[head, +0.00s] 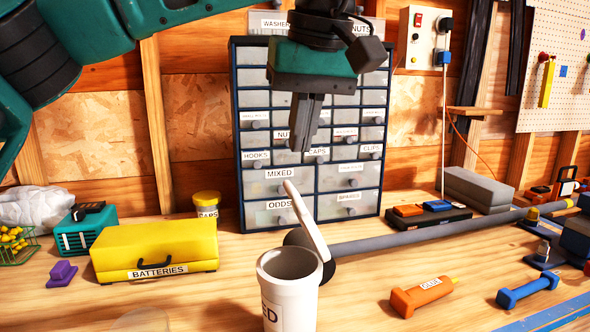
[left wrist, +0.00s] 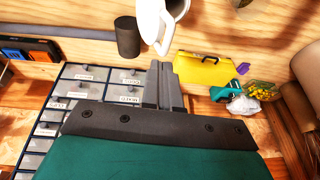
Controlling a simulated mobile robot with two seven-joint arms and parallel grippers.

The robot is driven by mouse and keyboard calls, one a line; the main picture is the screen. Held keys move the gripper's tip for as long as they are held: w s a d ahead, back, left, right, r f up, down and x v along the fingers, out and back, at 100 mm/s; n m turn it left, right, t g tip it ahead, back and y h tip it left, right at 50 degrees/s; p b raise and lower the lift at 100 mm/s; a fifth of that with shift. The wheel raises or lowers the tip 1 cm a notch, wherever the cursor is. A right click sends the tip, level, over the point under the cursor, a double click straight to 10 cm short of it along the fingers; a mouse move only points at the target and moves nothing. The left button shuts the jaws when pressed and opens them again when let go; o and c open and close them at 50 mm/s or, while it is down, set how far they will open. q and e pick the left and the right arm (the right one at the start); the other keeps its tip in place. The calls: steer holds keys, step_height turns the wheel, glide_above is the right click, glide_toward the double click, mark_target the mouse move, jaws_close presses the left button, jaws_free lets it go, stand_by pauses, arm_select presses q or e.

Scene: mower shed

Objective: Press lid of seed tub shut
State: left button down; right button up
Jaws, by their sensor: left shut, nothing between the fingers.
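The seed tub (head: 290,298) is a white round tub at the front middle of the bench, its label partly readable as "ED". Its white lid (head: 309,221) stands up, tilted, on the right side of the rim, so the tub's mouth is open. My left gripper (head: 302,145) points down above the lid, shut and empty, apart from it. In the left wrist view the lid (left wrist: 151,22) and part of the tub (left wrist: 178,8) show beyond the closed fingertips (left wrist: 161,64). My right gripper is in neither view.
A drawer cabinet (head: 243,120) stands behind my gripper. A yellow batteries case (head: 155,247) is left of the tub, with a yellow-lidded jar (head: 207,203) behind. A grey pole (head: 420,234) lies behind and right of the tub. An orange tool (head: 420,295) lies at the right.

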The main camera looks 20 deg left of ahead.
mark_target(291, 184)
arm_select(q)
steer(key=shift+s+a+f, duration=0.1)
steer(key=shift+a+f, duration=0.1)
steer(key=shift+f, duration=0.85)
steer(key=shift+s+a+f, duration=0.1)
steer(key=shift+a+f, duration=0.1)
steer(key=shift+f, duration=0.85)
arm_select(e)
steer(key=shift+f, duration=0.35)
arm_select(q)
steer(key=shift+w+b, duration=0.1)
steer(key=shift+b, duration=0.2)
